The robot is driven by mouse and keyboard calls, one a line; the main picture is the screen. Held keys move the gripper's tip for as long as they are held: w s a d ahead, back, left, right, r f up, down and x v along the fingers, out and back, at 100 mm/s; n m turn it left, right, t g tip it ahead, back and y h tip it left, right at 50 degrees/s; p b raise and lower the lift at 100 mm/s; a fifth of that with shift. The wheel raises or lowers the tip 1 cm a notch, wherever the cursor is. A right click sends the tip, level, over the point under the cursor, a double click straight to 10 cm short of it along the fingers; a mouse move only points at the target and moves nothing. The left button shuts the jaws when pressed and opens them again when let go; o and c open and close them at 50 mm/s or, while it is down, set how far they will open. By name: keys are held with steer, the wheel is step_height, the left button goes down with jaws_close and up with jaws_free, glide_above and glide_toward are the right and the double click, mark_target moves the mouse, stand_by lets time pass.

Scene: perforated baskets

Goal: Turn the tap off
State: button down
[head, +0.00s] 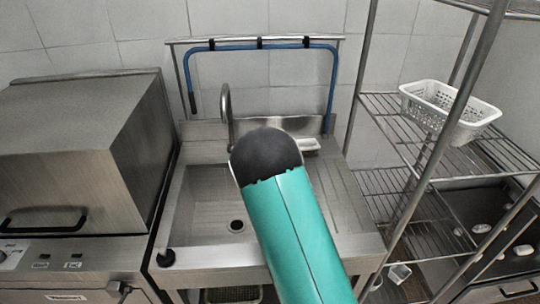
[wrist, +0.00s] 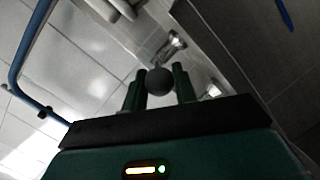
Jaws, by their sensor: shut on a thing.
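The tap's curved metal spout (head: 226,105) rises at the back of the steel sink (head: 195,200) in the head view. In the wrist view, my gripper (wrist: 160,88) has its two dark green fingers on either side of a round dark knob (wrist: 159,79) and is shut on it. A shiny metal piece (wrist: 176,42) shows just beyond the knob. My gripper is not visible in the head view, where my green arm covers the right part of the basin. Whether water runs cannot be told.
A black knob (head: 165,258) stands at the sink's front left corner. A blue hose (head: 262,47) hangs from a rail behind the sink. A steel box-shaped appliance (head: 80,150) stands left. A wire rack with a white perforated basket (head: 450,112) stands right.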

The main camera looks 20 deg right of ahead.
steer(key=shift+a, duration=0.15)
steer(key=c, duration=1.1)
jaws_free()
steer(key=shift+c, duration=0.2)
steer(key=v, duration=1.3)
steer(key=shift+s, duration=0.35)
steer(key=shift+a+r, duration=0.1)
steer(key=shift+r, duration=0.05)
